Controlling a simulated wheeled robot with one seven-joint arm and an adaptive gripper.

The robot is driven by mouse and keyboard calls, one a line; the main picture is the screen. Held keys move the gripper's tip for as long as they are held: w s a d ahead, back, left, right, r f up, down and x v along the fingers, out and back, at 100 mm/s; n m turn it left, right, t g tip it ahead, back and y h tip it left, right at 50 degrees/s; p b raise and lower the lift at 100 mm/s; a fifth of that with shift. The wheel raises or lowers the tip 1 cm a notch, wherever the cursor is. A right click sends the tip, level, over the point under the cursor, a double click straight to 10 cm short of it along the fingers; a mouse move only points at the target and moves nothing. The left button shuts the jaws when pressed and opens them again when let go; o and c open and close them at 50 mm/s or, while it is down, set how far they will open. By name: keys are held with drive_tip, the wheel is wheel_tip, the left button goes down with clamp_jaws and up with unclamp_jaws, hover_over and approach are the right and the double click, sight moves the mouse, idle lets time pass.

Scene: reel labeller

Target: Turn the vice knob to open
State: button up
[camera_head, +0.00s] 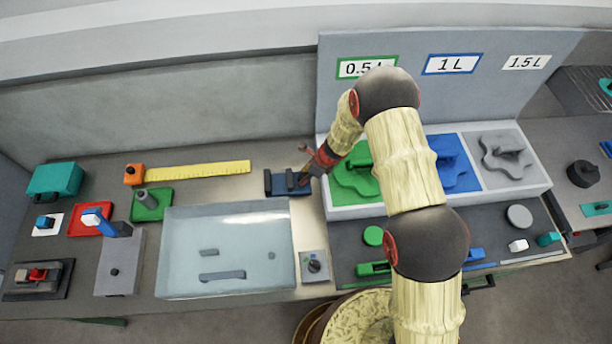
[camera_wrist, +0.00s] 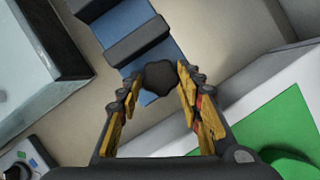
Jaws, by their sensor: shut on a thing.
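The blue vice (camera_head: 278,190) with dark jaws stands on the bench, left of the raised tray. In the wrist view its blue bed (camera_wrist: 98,14) and a dark jaw (camera_wrist: 136,40) run from the top toward my gripper. The black lobed vice knob (camera_wrist: 160,82) is at the near end of the bed, between my fingertips. My gripper (camera_wrist: 161,74), with yellow-lined fingers, is shut on the knob. In the head view my gripper (camera_head: 308,170) is at the vice's right end, where it and my arm hide the knob.
A glass-topped box (camera_head: 225,245) and a small dial box (camera_head: 314,266) are in front of the vice. The white-edged tray (camera_head: 345,212) with green, blue and grey shapes is close on the right. A yellow ruler (camera_head: 200,172) lies to the left.

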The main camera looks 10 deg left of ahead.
drive_tip(key=shift+n, duration=0.4)
drive_tip(key=shift+c, duration=0.5)
drive_tip(key=shift+w+n+g+p, duration=0.15)
drive_tip(key=shift+n+g+p, duration=0.3)
drive_tip(key=shift+n, duration=0.45)
drive_tip(key=n+g, duration=0.1)
drive_tip(key=n, duration=0.1)
drive_tip(key=shift+w+f+n+b, duration=0.1)
drive_tip(key=shift+w+n+b, duration=0.05)
drive_tip(key=shift+n+b, duration=0.2)
drive_tip(key=n+b, duration=0.1)
drive_tip(key=n, duration=0.1)
drive_tip(key=n+g+b, duration=0.1)
drive_tip(key=shift+w+f+n+g+b, duration=0.1)
drive_tip(key=shift+w+n+g+b, duration=0.05)
drive_tip(key=shift+n+g+b, duration=0.15)
drive_tip(key=n+g+h+b, duration=0.1)
drive_tip(key=n+b, duration=0.2)
drive_tip(key=n, duration=0.1)
drive_tip(key=shift+a, duration=0.15)
drive_tip(key=o, duration=1)
drive_tip(key=shift+s+a, duration=0.15)
drive_tip(key=shift+s, duration=0.05)
drive_tip(key=shift+o, duration=0.8)
drive_tip(key=shift+w+r, duration=0.15)
drive_tip(key=shift+r, duration=0.05)
